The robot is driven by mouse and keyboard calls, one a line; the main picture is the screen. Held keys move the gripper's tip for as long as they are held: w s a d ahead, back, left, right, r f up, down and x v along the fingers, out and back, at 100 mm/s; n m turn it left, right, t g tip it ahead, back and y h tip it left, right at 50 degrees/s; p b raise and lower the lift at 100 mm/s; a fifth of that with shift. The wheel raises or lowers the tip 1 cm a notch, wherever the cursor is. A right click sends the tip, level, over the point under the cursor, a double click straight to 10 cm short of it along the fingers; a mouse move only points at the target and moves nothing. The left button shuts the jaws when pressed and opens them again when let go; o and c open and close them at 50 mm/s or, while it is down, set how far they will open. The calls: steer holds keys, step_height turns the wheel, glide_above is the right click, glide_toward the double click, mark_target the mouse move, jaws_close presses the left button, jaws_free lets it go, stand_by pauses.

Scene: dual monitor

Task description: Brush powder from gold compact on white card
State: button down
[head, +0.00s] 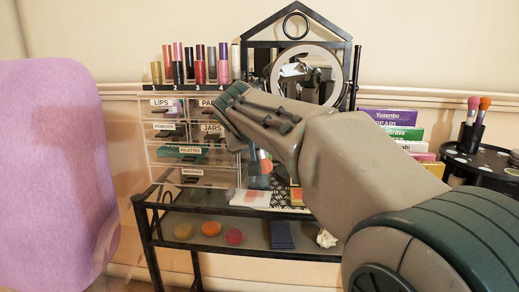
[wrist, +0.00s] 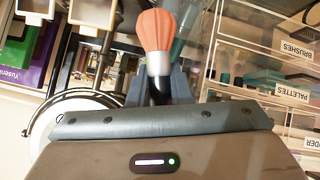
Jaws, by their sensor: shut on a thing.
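My gripper (wrist: 158,92) is shut on a makeup brush with orange bristles (wrist: 156,30), a silver ferrule and a black handle. In the head view my gripper (head: 258,178) hangs over the glass vanity table, in front of the drawers, and a little of the orange bristles (head: 266,166) shows beside it. A white card (head: 250,198) with a faint pinkish patch lies on the table below the gripper. A small gold-edged item (head: 296,196), perhaps the gold compact, lies right of it, partly hidden by my arm. I cannot tell whether the bristles touch anything.
A clear drawer unit (head: 190,140) with lipsticks on top stands left. A round mirror (head: 305,75) stands behind my arm. Boxes (head: 395,130) and a black tray with brushes (head: 478,125) are at right. A lower shelf (head: 260,238) holds round compacts. A pink chair (head: 60,170) is far left.

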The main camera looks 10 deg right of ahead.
steer(key=shift+r+p, duration=1.1)
steer(key=shift+r, duration=0.4)
